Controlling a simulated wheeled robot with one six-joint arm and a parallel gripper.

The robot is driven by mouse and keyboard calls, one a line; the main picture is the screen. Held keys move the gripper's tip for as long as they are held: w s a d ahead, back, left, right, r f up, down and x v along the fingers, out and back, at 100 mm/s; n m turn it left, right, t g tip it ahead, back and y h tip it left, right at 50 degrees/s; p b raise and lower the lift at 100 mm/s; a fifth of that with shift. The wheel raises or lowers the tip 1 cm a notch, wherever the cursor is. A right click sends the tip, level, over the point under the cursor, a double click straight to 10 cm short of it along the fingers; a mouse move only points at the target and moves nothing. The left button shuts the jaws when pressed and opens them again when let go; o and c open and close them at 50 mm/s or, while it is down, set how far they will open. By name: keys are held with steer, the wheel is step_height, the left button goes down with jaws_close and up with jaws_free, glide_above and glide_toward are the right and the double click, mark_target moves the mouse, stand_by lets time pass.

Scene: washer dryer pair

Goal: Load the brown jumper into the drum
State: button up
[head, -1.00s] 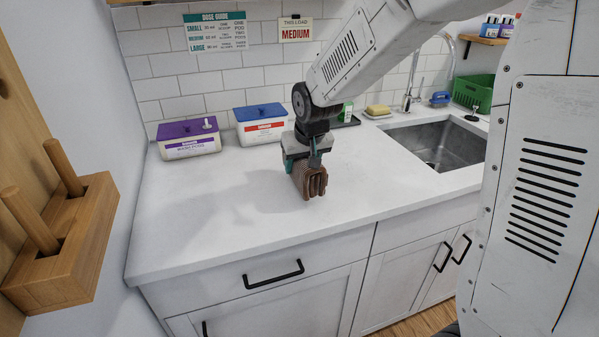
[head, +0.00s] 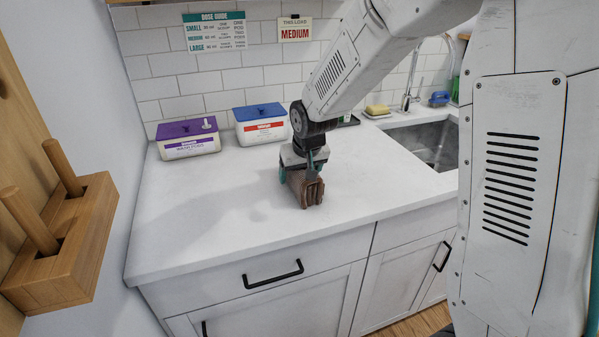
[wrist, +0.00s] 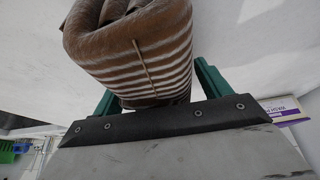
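The brown jumper (head: 306,191) is folded into a thick bundle with pale stripes. It is between the two teal fingers of my gripper (head: 301,175), at the front part of the counter. In the wrist view the jumper (wrist: 135,50) fills the space between the fingers (wrist: 153,88), which look closed on its sides. I cannot tell whether its lower end touches the counter or hangs just above it. The drum is not in view.
The white counter (head: 215,225) is clear around the jumper. A purple-lidded box (head: 189,143) and a blue-lidded box (head: 260,126) stand against the tiled wall. A sink (head: 425,145) is at right. A wooden peg rack (head: 65,245) is at left.

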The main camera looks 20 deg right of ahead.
steer(key=shift+r, duration=0.1)
steer(key=shift+s+r, duration=0.1)
steer(key=shift+r, duration=0.25)
steer(key=v, duration=1.1)
steer(key=shift+s+r, duration=0.2)
steer(key=shift+r, duration=0.05)
